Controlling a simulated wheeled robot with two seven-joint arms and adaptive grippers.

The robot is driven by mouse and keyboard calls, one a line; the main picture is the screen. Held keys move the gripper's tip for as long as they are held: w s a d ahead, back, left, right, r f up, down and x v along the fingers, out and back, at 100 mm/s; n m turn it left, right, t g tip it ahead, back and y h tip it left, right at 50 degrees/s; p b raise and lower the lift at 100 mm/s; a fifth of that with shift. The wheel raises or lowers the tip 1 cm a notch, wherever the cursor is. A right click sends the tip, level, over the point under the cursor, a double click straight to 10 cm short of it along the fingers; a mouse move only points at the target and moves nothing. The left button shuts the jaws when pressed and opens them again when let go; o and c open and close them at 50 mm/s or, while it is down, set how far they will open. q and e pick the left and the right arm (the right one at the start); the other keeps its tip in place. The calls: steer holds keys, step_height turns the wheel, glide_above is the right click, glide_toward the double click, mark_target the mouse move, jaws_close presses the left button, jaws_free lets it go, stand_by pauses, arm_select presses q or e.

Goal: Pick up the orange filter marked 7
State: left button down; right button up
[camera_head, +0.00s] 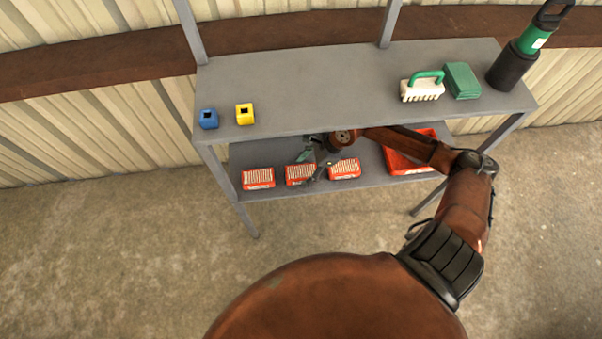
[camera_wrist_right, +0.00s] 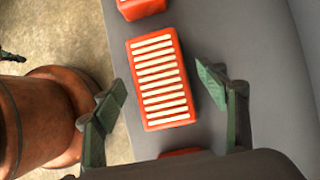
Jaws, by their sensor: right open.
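Three orange-red filters with pale pleated tops lie in a row on the lower shelf: a left one (camera_head: 258,178), a middle one (camera_head: 299,175) and a right one (camera_head: 345,169). No number is legible on any of them. My right gripper (camera_head: 314,164) is over the middle filter and partly covers it. In the right wrist view the middle filter (camera_wrist_right: 158,75) lies between the open fingers (camera_wrist_right: 162,90), with a gap on each side. The left filter (camera_wrist_right: 140,8) shows at the top edge, and a sliver of the right one (camera_wrist_right: 184,153) at the bottom.
The grey upper shelf (camera_head: 310,90) overhangs the lower shelf (camera_head: 290,153) behind my right gripper. A red tray (camera_head: 400,163) is on the lower shelf at right.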

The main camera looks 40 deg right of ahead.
steer(key=shift+c, duration=0.2)
steer(key=c, duration=1.2)
